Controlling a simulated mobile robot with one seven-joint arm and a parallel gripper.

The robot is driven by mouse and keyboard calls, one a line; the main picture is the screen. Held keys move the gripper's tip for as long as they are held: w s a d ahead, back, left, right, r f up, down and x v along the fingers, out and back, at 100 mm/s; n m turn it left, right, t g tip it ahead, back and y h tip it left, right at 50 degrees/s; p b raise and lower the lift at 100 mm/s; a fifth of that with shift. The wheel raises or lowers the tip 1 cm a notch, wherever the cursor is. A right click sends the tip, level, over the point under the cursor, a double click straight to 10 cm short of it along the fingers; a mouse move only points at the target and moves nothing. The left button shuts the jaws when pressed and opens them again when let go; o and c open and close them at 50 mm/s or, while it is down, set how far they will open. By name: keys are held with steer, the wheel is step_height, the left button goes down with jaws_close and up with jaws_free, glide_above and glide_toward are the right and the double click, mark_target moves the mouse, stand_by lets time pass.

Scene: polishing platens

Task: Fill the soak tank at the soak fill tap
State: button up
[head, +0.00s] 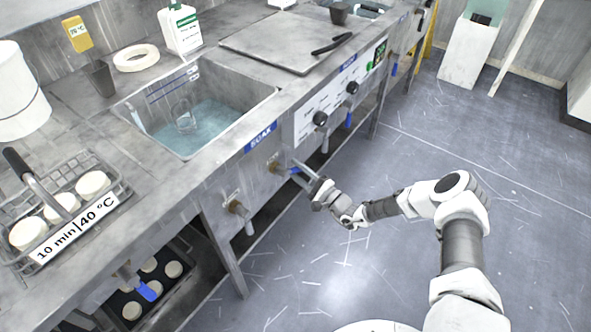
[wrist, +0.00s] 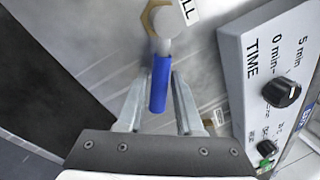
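The soak tank (head: 205,128) is a steel basin sunk in the counter, with blue-tinted water low inside and a blue SOAK label (head: 261,137) on its front. Below the label, the fill tap (head: 274,163) sticks out of the front panel. In the wrist view, the tap's brass nut (wrist: 158,20) is beside a label ending in "LL", and its blue lever (wrist: 160,83) points down toward me. My gripper (wrist: 160,80) is open, with one finger on each side of the lever. It also shows in the head view (head: 302,176). I cannot tell whether either finger touches the lever.
A second tap (head: 237,208) is lower left on the front. A control panel (head: 330,105) with black knobs is close right of my gripper. A basket of white discs (head: 108,193) stands left on the counter. The floor (head: 400,265) around my arm is clear.

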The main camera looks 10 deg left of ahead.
steer(key=shift+o, duration=1.1)
steer(key=p+v, duration=0.2)
steer(key=v, duration=1.5)
steer(key=shift+d+p, duration=0.2)
steer(key=shift+p, duration=0.2)
